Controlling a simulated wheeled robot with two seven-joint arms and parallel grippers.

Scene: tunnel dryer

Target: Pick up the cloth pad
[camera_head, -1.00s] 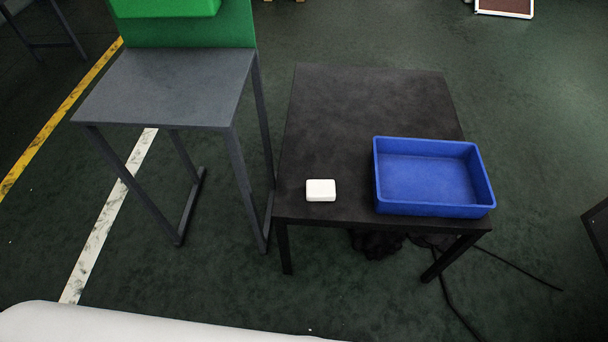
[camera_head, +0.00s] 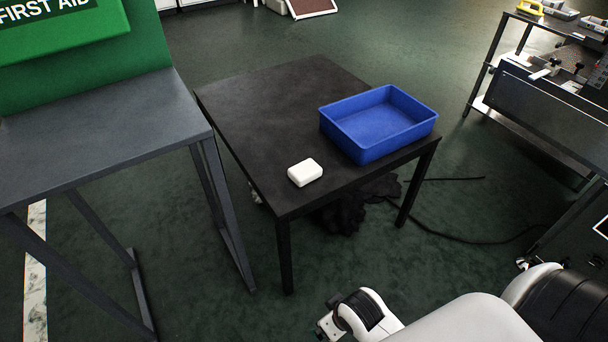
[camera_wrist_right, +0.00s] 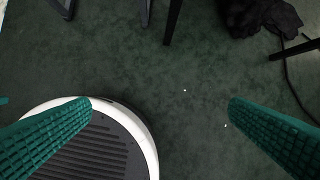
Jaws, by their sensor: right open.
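The cloth pad (camera_head: 305,172) is a small white block with rounded edges. It lies flat on the black table (camera_head: 255,105) near its front edge, left of the blue tray. My right gripper (camera_wrist_right: 160,107) shows in the right wrist view with its two green ribbed fingers wide apart and nothing between them. It hangs over the floor beside my own base, apart from the pad, which is not in that view. My right arm enters the head view at the bottom right, below the table. My left gripper is not in view.
An empty blue tray (camera_head: 345,143) stands on the table's right side. A grey stand (camera_head: 100,135) with a green first-aid box (camera_head: 60,25) is at the left. Dark bunched material (camera_head: 345,208) and a cable lie under the table. A workbench (camera_head: 545,105) is at the right.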

